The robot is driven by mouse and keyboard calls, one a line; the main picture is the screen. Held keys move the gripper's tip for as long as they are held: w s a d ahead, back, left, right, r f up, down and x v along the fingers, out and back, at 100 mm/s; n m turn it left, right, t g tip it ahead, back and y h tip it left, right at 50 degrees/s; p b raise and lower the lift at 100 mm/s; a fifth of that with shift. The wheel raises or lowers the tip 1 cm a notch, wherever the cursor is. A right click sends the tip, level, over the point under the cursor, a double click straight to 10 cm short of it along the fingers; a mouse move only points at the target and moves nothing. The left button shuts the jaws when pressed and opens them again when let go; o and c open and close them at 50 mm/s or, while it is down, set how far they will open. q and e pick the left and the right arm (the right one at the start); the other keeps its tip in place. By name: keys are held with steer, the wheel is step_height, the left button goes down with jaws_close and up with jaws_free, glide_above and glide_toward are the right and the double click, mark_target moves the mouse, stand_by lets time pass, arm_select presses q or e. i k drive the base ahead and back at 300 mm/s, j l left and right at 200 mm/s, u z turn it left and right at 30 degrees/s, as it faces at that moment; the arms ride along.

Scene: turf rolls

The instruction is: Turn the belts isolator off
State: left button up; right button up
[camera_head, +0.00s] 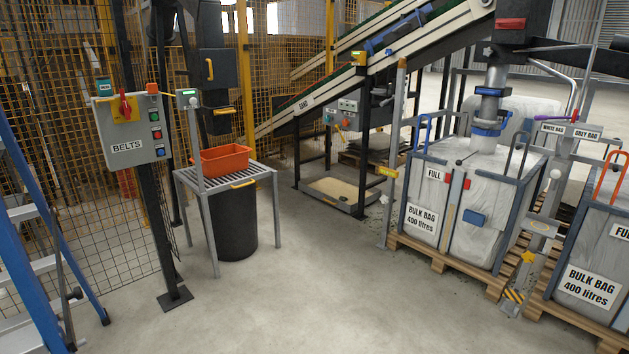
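The belts isolator is a red rotary handle (124,106) on a yellow plate, on the upper part of a grey control box (105,131) labelled BELTS at the left. The handle looks roughly upright; I cannot read any position marks on it. Several small buttons, green, red and blue-looking, run down the right side of the box. The box is fixed to a dark post (160,225) with a foot plate on the floor. Neither of my grippers shows in this view.
A blue stepladder (45,255) stands at the lower left, near the box. Right of the post is a slatted table (262,171) with an orange tray (222,160) and a black bin (235,232). Bulk bags (465,215) stand at the right. The floor at the front centre is clear.

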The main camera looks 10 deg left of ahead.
mark_target(124, 109)
steer(key=i+u, duration=0.45)
steer(key=i+l+u, duration=0.2)
steer(key=u, duration=0.3)
steer(key=i+l+u, duration=0.3)
steer(key=u, duration=0.15)
steer(key=i+l+u, duration=0.2)
steer(key=l+u, duration=0.15)
steer(key=u, duration=0.15)
